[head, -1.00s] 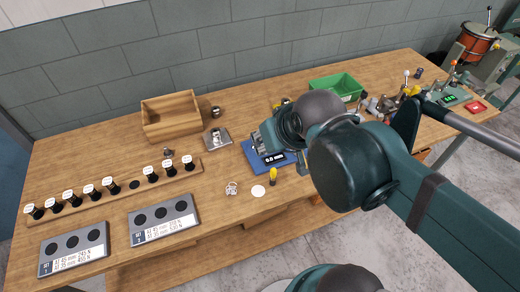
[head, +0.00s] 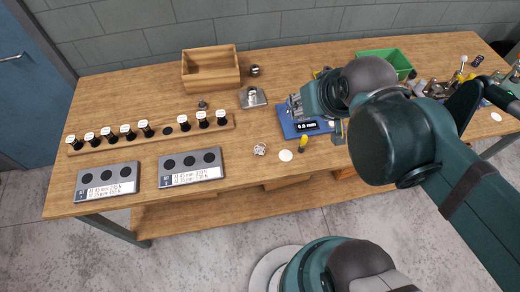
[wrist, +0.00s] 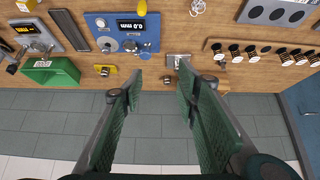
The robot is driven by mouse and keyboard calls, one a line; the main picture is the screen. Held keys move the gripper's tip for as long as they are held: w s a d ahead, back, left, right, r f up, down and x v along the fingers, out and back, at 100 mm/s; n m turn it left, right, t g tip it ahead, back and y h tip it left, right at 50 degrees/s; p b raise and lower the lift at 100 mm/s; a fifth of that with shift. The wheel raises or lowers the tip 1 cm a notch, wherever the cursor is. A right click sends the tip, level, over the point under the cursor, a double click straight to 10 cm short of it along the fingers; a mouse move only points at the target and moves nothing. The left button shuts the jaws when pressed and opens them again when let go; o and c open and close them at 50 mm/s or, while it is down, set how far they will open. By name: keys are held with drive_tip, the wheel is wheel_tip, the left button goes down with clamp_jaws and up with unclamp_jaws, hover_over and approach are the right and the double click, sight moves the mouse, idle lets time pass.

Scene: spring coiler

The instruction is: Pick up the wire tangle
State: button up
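The wire tangle (head: 260,149) is a small silvery loop of wire lying on the wooden bench near its front edge, left of a white disc (head: 286,155). It also shows at the top edge of the wrist view (wrist: 198,7). My gripper (head: 292,103) is above the bench by the blue gauge (head: 290,128), behind and to the right of the tangle. In the wrist view my gripper (wrist: 160,74) has its two green fingers apart with nothing between them.
A yellow-handled tool (head: 303,143) lies close to the right of the tangle. A rack (head: 221,123) of black, white-topped pieces and two grey set trays (head: 180,180) stand to the left. A wooden box (head: 211,85) and a green bin (head: 397,60) are farther back.

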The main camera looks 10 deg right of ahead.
drive_tip(key=shift+o, duration=0.4)
drive_tip(key=o, duration=0.4)
drive_tip(key=shift+w+a+f, duration=0.1)
drive_tip(key=n+g+b, duration=0.1)
drive_tip(key=n+g, duration=0.6)
drive_tip(key=n, duration=0.4)
hover_over(260, 147)
drive_tip(key=shift+f, duration=10.7)
drive_tip(key=shift+f, duration=1.3)
